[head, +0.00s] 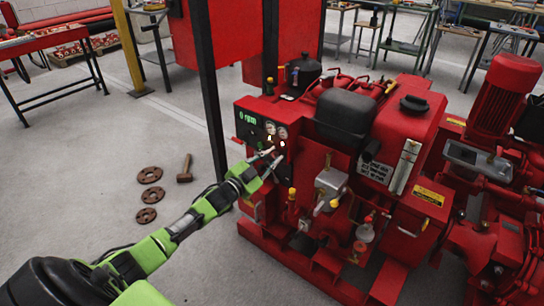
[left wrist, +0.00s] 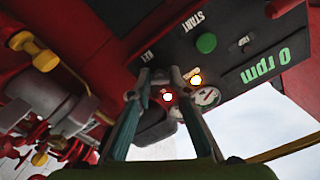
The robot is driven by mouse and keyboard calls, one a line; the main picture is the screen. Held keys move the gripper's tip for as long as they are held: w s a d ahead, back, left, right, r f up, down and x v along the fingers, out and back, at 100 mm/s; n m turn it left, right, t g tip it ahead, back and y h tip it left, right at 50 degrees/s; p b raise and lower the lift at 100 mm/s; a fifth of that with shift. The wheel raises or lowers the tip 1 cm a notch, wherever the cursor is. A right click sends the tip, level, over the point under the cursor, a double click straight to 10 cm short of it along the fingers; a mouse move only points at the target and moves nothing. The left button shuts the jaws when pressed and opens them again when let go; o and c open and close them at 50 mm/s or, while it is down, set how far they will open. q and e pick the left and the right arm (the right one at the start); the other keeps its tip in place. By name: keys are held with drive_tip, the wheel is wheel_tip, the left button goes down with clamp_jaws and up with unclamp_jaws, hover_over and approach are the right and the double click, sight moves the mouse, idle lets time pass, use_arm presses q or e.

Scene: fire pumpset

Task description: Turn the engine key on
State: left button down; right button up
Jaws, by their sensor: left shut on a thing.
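The dark control panel (head: 257,130) sits on the left end of the red pumpset engine. My left gripper (head: 271,161) reaches the panel's lower edge. In the left wrist view the panel is upside down, and the fingertips of my left gripper (left wrist: 159,76) close together just beside the KEY label (left wrist: 147,55). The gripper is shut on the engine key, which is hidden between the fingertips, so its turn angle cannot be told. The green display (left wrist: 266,66) reads 0 rpm. Two indicator lights glow, one amber (left wrist: 195,80) and one reddish (left wrist: 167,97). My right gripper is not in view.
A green button (left wrist: 206,43) by the START label and a round gauge (left wrist: 207,97) are close to the fingers. A black post (head: 211,100) stands left of the panel. Rusty flanges (head: 149,175) and a mallet (head: 185,169) lie on the floor at left.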

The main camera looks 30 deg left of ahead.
use_arm(q)
drive_tip(key=shift+m, duration=1.1)
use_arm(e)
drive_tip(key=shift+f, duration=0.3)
use_arm(q)
drive_tip(key=c, duration=1.9)
unclamp_jaws()
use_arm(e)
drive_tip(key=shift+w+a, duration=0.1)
use_arm(q)
drive_tip(key=shift+s, duration=0.1)
drive_tip(key=s, duration=1.1)
drive_tip(key=shift+s+a, duration=0.4)
